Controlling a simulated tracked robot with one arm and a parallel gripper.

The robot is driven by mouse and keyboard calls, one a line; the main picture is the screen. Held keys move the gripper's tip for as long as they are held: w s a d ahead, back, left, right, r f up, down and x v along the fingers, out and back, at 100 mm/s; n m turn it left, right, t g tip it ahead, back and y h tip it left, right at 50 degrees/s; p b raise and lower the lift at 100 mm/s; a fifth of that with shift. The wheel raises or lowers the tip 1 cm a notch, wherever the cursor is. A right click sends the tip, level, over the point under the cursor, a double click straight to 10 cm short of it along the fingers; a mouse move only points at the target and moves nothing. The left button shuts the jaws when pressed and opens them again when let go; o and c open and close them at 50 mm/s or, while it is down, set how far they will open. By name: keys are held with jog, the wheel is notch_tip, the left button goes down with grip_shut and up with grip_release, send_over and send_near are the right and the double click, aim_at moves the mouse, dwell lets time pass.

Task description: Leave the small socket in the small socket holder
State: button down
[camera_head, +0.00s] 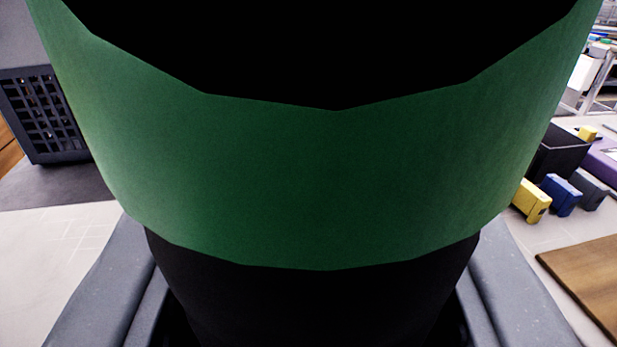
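A large black body with a wide green band (310,185) fills the middle of the view, very close to the camera.
A dark slatted crate (45,115) stands at the left. At the right are a yellow block (531,201), a blue block (561,195), a grey block (590,189), a black bin (560,152) and a brown board (590,285). Pale floor shows at lower left.

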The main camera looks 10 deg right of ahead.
jog(key=shift+f, duration=0.4)
dwell(0.8)
